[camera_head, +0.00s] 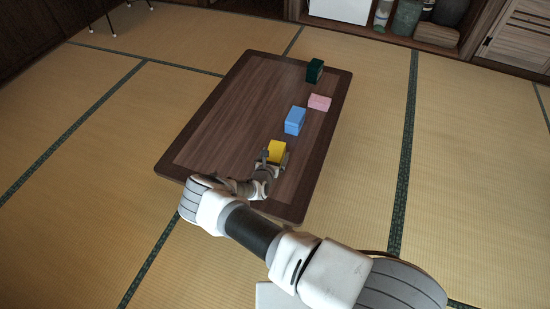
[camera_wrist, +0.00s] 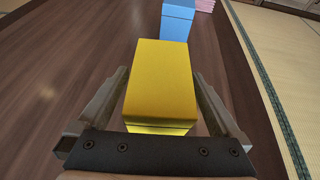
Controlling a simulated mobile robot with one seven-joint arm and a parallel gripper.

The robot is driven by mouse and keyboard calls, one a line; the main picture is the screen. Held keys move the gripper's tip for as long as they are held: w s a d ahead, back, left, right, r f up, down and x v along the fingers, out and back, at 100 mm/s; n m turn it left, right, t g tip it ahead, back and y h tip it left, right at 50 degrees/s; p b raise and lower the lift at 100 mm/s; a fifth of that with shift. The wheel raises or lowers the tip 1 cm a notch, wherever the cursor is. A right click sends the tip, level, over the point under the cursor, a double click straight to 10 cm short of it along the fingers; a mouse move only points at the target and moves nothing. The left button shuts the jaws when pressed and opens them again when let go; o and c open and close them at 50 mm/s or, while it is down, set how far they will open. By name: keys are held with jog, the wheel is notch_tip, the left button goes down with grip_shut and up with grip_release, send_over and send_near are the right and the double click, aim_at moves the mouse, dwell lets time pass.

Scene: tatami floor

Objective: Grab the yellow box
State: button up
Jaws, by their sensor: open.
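The yellow box (camera_head: 277,150) stands on the low dark wooden table (camera_head: 225,115), towards its near end. My gripper (camera_head: 272,159) is at the box. In the wrist view the yellow box (camera_wrist: 160,80) sits between the two open fingers of my gripper (camera_wrist: 160,105), one finger on each side. A narrow gap shows at the left finger and at the right finger.
A blue box (camera_head: 295,121) stands just beyond the yellow one, then a pink box (camera_head: 320,102) and a dark green box (camera_head: 315,70) farther back. The table's left half is bare. Tatami floor (camera_head: 465,170) surrounds the table; shelves with jars (camera_head: 407,18) stand at the back.

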jog(key=c, duration=1.4)
jog(key=shift+c, duration=0.2)
jog(key=shift+r, duration=0.15)
